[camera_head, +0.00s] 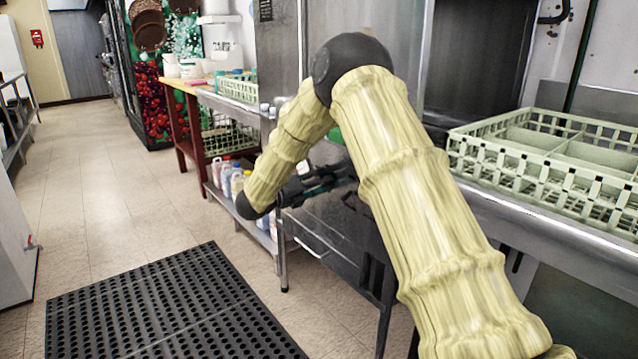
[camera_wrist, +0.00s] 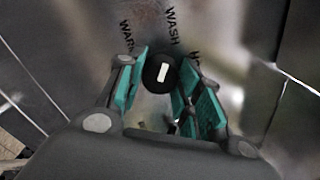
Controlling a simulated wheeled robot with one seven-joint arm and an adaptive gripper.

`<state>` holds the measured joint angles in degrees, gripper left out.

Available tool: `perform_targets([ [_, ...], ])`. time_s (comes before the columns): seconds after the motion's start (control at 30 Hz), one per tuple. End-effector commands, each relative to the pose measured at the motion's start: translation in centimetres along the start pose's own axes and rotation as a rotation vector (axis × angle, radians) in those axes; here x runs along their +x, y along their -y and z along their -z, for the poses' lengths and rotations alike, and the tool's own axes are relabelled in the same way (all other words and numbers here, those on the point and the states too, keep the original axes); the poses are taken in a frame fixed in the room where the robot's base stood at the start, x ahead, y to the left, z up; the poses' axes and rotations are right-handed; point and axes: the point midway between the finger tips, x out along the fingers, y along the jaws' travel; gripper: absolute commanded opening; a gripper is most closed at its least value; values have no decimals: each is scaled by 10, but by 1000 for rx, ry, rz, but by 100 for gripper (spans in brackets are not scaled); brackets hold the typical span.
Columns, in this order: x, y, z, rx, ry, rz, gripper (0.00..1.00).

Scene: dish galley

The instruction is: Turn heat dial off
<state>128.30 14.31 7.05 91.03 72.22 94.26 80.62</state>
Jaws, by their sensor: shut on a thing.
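The heat dial (camera_wrist: 161,73) is a round black knob with a white bar mark, on a grey metal panel in the wrist view. The bar leans slightly right of upright, towards the word WASH. WARM is printed to the left, and a word starting with H at the right is partly hidden by a finger. My gripper (camera_wrist: 163,65) has its teal-padded fingers on both sides of the dial, shut on it. In the head view my gripper (camera_head: 322,182) is low against the machine front; the dial is hidden there.
A pale green dish rack (camera_head: 560,170) sits on the steel counter at the right. A shelf with several bottles (camera_head: 225,178) stands behind my arm. A black rubber mat (camera_head: 165,310) lies on the tiled floor at the left, where the aisle is clear.

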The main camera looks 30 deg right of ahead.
Motion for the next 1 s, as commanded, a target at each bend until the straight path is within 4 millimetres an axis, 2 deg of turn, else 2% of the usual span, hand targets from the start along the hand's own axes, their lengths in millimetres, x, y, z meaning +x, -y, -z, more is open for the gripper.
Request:
perform_targets([
  [0.27,0,1,-1,-36,0,-1,11],
  [0.47,-1,2,-1,-141,0,-1,11],
  [1.0,-1,3,-2,-635,1,-2,11],
])
